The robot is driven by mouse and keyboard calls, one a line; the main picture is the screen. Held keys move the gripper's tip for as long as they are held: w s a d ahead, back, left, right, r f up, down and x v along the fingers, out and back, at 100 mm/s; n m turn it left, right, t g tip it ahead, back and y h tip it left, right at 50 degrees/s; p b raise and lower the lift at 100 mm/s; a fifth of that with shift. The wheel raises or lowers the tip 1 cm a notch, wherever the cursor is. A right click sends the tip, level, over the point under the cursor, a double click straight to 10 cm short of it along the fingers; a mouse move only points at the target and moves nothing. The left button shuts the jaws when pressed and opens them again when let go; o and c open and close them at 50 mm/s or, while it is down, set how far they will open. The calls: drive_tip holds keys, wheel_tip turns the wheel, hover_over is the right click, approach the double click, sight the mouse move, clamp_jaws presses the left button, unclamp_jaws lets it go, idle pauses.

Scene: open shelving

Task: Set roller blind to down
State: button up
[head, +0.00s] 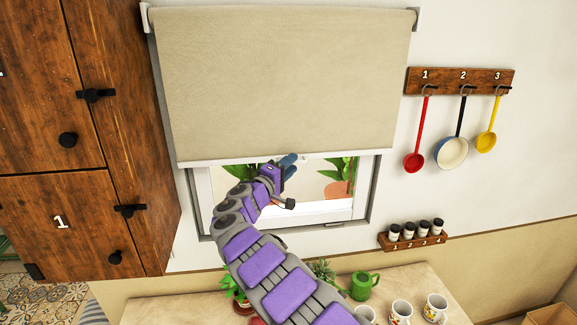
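A beige roller blind (285,80) hangs over the window and covers its upper part. Its white bottom bar (345,154) sits above the lower part of the window (312,212), where plants show behind the glass. My gripper (288,163) is at the bottom bar, near its middle, with its dark fingertips at or just under the bar. I cannot tell whether the fingers touch or hold the bar. The inner side of the fingers is hidden by the angle and by my purple arm.
A wooden cabinet (75,225) with black handles stands close on the left. Ladles hang from a numbered rack (460,81) on the right, above a spice rack (412,241). A table (150,309) below holds potted plants, a green watering can (362,286) and mugs (435,308).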

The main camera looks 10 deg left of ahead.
clamp_jaws()
idle(0.6)
wheel_tip(320, 180, down, 32)
drive_tip(key=b, duration=2.7)
drive_tip(key=shift+f, duration=0.25)
drive_tip(key=shift+f, duration=0.2)
unclamp_jaws()
drive_tip(key=shift+s, duration=0.1)
drive_tip(key=shift+r, duration=0.1)
drive_tip(key=shift+r, duration=0.1)
